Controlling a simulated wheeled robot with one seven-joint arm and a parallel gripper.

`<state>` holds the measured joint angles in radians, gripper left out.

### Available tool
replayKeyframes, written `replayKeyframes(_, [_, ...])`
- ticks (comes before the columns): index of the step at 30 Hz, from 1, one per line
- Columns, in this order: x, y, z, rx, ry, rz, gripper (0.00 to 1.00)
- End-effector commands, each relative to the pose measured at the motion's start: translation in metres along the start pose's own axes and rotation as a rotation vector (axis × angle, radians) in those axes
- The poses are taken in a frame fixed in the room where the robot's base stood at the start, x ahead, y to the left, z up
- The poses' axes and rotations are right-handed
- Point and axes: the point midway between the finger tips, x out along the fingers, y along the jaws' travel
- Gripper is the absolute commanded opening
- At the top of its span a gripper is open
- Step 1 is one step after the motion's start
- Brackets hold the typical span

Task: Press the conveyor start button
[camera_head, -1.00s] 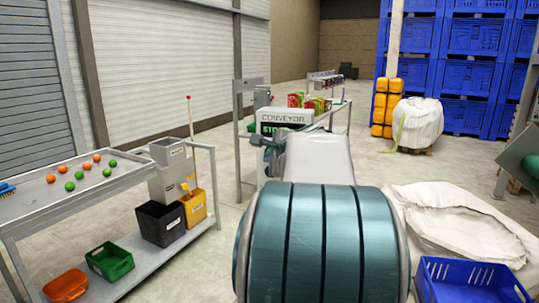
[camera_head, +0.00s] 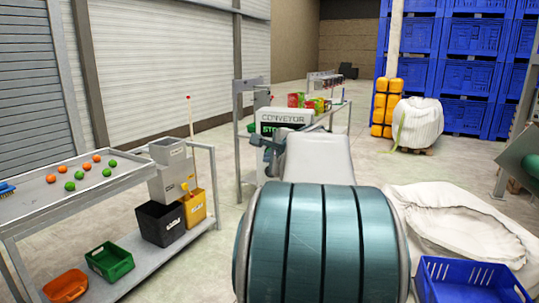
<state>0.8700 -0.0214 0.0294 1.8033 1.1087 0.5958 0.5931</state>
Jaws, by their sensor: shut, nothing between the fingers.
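The conveyor control box (camera_head: 284,116) stands mid-picture in the head view, a pale panel marked CONVEYOR. Below the word is a dark strip with green lettering that starts with "STO"; the rest is hidden behind my arm. I cannot make out the start button itself. My gripper (camera_head: 262,140) is a small dark teal shape at the box's lower left front, partly hidden by my own arm. It is shut and holds nothing. I cannot tell whether it touches the box.
A metal table (camera_head: 95,185) with orange and green balls stands at left, with black (camera_head: 160,223) and yellow bins. A blue crate (camera_head: 470,283) and a white sack (camera_head: 455,222) lie at right. Stacked blue crates (camera_head: 468,77) fill the back right.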

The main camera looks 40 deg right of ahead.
Motion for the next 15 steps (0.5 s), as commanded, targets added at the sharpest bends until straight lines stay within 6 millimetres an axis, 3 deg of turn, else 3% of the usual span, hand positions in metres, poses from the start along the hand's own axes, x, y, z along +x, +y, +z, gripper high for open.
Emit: replayKeyframes(15, [0.0035,-0.0022,-0.0019,0.0,0.0,0.0,0.0])
